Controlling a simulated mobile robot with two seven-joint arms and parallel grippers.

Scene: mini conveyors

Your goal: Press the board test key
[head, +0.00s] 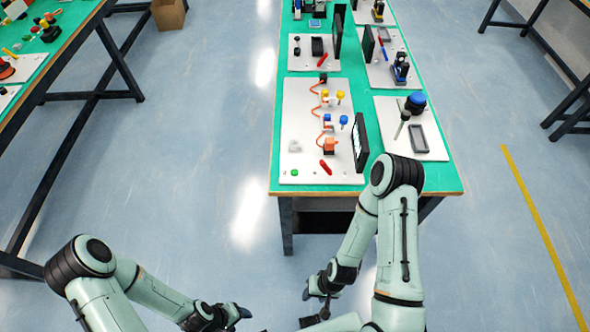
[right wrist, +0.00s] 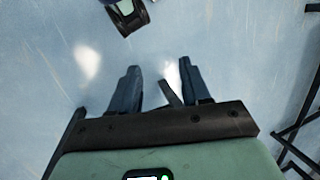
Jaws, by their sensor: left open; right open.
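A white board (head: 310,108) lies on the near left part of the green-topped table. It carries a small green round button (head: 294,172) at its near left corner, which may be the test key; no label is readable. A red part (head: 326,168), an orange block (head: 329,146) and a dark upright screen (head: 360,143) are also on it. My left gripper (head: 240,312) is open and empty, low over the floor. My right gripper (head: 314,290) is open below and in front of the table; its spread empty fingers show in the right wrist view (right wrist: 158,82). Both are apart from the board.
To the right is a smaller white board (head: 425,150) with a blue-topped item (head: 415,102) and a grey tray (head: 418,138). More boards stand farther back. Another table (head: 60,50) is at the left with a cardboard box (head: 168,14) beyond it. The floor between is clear.

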